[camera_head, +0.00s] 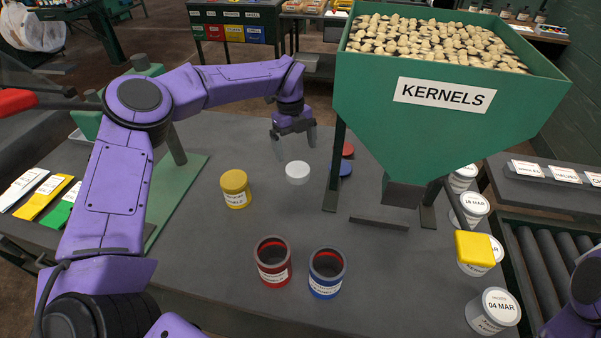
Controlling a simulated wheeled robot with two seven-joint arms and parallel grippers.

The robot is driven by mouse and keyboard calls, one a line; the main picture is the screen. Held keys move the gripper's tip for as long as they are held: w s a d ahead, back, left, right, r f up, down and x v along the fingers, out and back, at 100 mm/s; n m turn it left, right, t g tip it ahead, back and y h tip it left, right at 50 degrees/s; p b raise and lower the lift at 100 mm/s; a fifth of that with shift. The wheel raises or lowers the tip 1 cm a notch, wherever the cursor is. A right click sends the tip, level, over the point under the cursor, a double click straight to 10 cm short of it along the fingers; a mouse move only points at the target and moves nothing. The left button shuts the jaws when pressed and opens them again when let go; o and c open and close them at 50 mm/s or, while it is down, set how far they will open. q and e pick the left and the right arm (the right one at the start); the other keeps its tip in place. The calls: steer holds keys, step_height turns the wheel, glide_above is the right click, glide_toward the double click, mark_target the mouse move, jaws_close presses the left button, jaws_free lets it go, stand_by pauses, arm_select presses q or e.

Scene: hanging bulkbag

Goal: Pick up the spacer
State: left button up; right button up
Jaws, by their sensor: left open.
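A short white round piece (298,172), which I take to be the spacer, lies on the grey table (210,265) near its middle. My left gripper (295,147) is just behind and above it, fingers pointing down and spread apart. Nothing is between the fingers, and a gap shows between them and the white piece. My right gripper is out of view; only a bit of my purple right arm shows at the lower right edge.
A yellow tin (236,188) stands left of the white piece. Open red (272,262) and blue (327,272) tins stand in front. Red (348,150) and blue (345,169) discs lie by the green KERNELS hopper (440,120). Several white labelled tins (493,311) line the right.

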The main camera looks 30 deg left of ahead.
mark_target(298, 169)
arm_select(q)
steer(key=shift+s+f, duration=0.2)
steer(key=shift+f, duration=0.3)
steer(key=shift+s+a+f+p, duration=0.1)
steer(key=shift+f+p, duration=0.25)
steer(key=f, duration=0.1)
steer(key=f+p, duration=0.1)
steer(key=f, duration=0.1)
steer(key=f+p, duration=0.1)
steer(key=shift+d+f, duration=0.15)
steer(key=shift+d, duration=0.15)
steer(key=shift+d+f, duration=0.1)
steer(key=shift+f, duration=0.35)
steer(key=c, duration=1.3)
